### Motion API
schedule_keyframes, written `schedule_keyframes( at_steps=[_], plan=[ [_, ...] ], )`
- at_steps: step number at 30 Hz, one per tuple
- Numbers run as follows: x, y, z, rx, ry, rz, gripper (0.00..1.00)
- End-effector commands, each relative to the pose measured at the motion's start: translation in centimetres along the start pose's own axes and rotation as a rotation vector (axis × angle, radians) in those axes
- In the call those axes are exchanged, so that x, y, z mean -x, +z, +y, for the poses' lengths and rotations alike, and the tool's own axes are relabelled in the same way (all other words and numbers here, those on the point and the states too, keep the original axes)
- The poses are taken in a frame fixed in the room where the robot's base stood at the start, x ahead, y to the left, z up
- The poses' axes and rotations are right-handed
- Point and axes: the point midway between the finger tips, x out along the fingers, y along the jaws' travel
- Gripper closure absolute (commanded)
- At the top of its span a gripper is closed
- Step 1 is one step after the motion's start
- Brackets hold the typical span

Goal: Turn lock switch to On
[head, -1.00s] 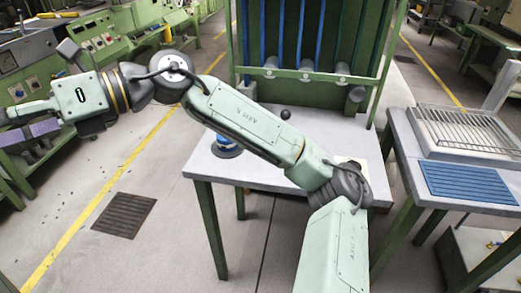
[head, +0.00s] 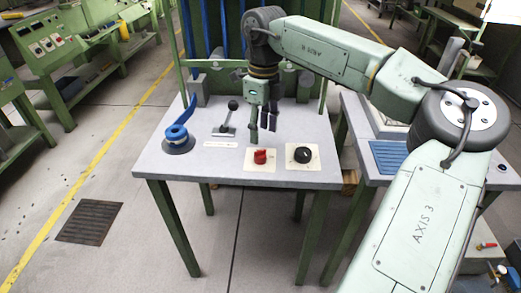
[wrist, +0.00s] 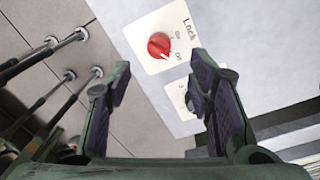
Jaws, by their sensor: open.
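The lock switch is a red rotary knob (head: 260,157) on a pale plate at the front of the table. In the wrist view the red knob (wrist: 160,46) sits beside the words "Lock", "On" and "Off"; its white mark is on the side toward "Off". My gripper (head: 263,134) points down just above and behind the knob, apart from it. In the wrist view my gripper (wrist: 161,72) is open and empty, with the knob beyond and roughly between the fingertips.
A black knob (head: 303,155) on its own plate stands right of the red one. A lever (head: 229,118) and a blue-and-grey round object (head: 177,139) are to the left on the grey table (head: 215,172). A green frame stands behind.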

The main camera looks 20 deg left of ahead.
Motion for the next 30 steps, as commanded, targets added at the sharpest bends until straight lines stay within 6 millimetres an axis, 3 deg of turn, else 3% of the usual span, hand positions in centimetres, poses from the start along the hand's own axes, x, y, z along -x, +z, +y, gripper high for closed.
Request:
schedule_keyframes(
  at_steps=[6,12,24,30],
  plan=[
    [-4.2,0.0,0.1,0.003,0.005,0.000,0.53],
    [-6.8,0.1,0.1,0.002,0.003,-0.002,0.53],
    [-7.6,0.1,0.1,0.002,0.002,-0.003,0.53],
    [-7.6,0.1,0.1,0.002,0.002,-0.003,0.66]
  ],
)
